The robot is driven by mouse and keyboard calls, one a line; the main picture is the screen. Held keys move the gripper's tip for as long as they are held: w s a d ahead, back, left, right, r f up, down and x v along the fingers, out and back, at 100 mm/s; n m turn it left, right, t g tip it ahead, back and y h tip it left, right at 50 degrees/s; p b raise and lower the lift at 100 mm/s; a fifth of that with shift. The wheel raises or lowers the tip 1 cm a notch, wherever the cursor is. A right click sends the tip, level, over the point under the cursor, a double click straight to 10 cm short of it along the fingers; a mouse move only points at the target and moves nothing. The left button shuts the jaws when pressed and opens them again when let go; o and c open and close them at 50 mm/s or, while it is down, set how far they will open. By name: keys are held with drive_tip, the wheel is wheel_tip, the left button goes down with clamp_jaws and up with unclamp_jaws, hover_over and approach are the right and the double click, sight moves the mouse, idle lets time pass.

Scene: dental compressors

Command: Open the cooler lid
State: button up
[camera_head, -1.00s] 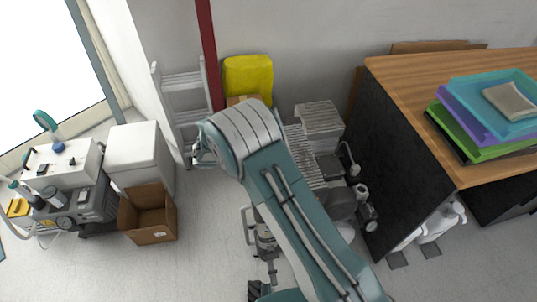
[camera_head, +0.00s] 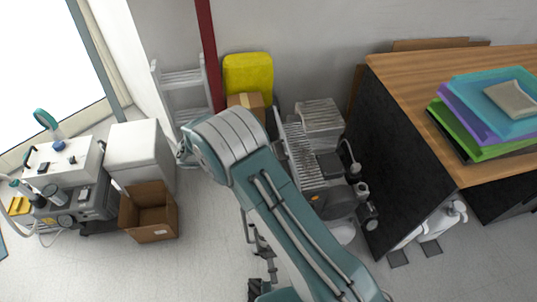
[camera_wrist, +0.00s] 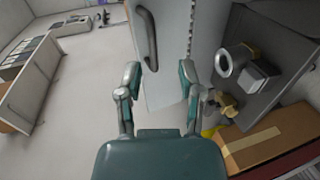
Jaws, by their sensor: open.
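A white box (camera_head: 139,150) with a flat, closed top stands on the floor at the left in the head view, and looks like the cooler. My gripper shows in the wrist view (camera_wrist: 160,75), its two fingers apart with nothing between them. In the head view its end is partly hidden by my arm, just right of the white box and in front of the ladder. In the wrist view a pale panel (camera_wrist: 168,85) with a dark curved handle (camera_wrist: 147,38) lies beyond the fingers. I cannot tell whether it belongs to the cooler.
An open cardboard box (camera_head: 150,232) stands in front of the white box. Equipment on a cart (camera_head: 65,190) is at its left. A ladder (camera_head: 182,85), yellow bin (camera_head: 248,72) and compressor (camera_head: 320,120) stand along the wall. A wooden desk (camera_head: 430,80) is at right.

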drive_tip(key=v, duration=0.6)
drive_tip(key=shift+a, duration=0.4)
drive_tip(key=shift+s+r, duration=0.1)
drive_tip(key=s+d+r+m+g+y, duration=0.1)
drive_tip(key=s+d+r+g+y, duration=0.2)
drive_tip(key=d+r, duration=0.55)
drive_tip(key=s+d+r+y, duration=0.3)
drive_tip(key=d+r+y, duration=0.2)
drive_tip(key=d+r, duration=0.35)
drive_tip(key=s+d+r+t+y, duration=0.3)
drive_tip(key=s+d, duration=0.1)
drive_tip(key=s, duration=0.4)
drive_tip(key=s+d+r+m+t+y, duration=0.1)
drive_tip(key=s+d+r+t+y, duration=0.1)
drive_tip(key=s, duration=0.7)
drive_tip(key=shift+s+d+r+t+y, duration=0.25)
drive_tip(key=shift+d+r+t+y, duration=0.2)
drive_tip(key=shift+d+y, duration=0.5)
drive_tip(key=shift+w, duration=0.1)
